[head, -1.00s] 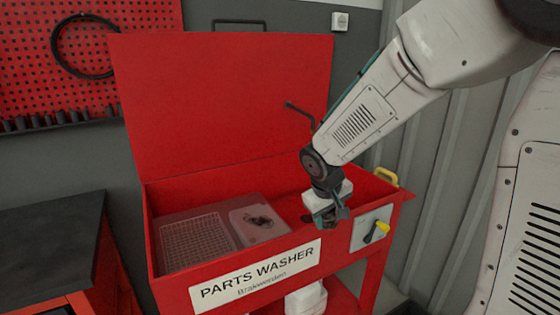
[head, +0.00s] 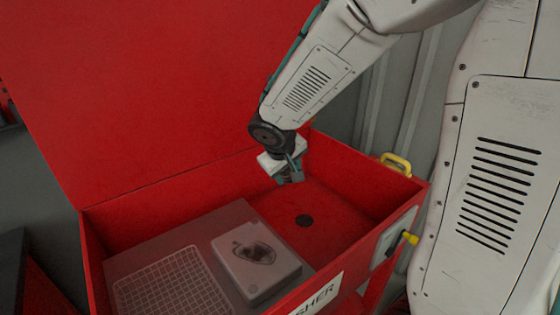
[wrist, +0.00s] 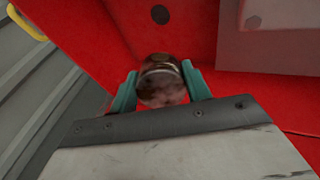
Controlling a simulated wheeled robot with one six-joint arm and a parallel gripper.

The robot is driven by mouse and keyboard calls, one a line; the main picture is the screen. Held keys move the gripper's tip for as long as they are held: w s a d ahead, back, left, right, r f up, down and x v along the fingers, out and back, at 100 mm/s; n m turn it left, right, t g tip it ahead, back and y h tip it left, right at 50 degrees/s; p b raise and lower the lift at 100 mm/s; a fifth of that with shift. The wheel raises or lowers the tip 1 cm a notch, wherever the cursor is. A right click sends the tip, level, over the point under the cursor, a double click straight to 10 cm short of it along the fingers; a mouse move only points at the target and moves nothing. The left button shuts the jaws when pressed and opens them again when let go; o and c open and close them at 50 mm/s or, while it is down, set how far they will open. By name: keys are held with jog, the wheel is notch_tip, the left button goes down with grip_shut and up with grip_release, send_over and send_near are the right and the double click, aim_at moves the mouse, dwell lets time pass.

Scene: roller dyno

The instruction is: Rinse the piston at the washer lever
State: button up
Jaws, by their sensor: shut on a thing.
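My gripper (wrist: 162,88) is shut on the piston (wrist: 162,85), a round metal part with brownish grime, held between two teal fingers in the wrist view. In the head view my gripper (head: 290,176) hangs inside the red parts washer (head: 180,192), over the right part of the basin near its back wall. The piston is hard to make out there. The washer lever (head: 408,238), with a yellow knob, sits on a pale plate on the washer's front at the right, apart from my gripper.
A dark drain hole (head: 304,221) lies in the bare red basin floor. A grey shelf with a mesh grid (head: 172,285) and a pale stained box (head: 256,260) fills the left of the basin. The raised red lid (head: 150,90) stands behind. A yellow handle (head: 397,162) is at the right edge.

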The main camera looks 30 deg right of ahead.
jog(key=shift+w+d, duration=0.2)
jog(key=shift+w, duration=0.15)
jog(key=w+d+f, duration=0.2)
jog(key=w+d, duration=0.7)
jog(key=shift+d+f, duration=0.35)
jog(key=shift+f, duration=0.05)
jog(key=shift+s+d, duration=0.15)
dwell(0.6)
jog(key=shift+s+d, duration=0.25)
jog(key=shift+s, duration=0.05)
jog(key=shift+w+a, duration=0.1)
jog(key=shift+w, duration=0.05)
jog(key=shift+w+a, duration=0.3)
jog(key=shift+s+d, duration=0.1)
jog(key=shift+s, duration=0.05)
dwell(0.4)
jog(key=shift+s+d, duration=0.3)
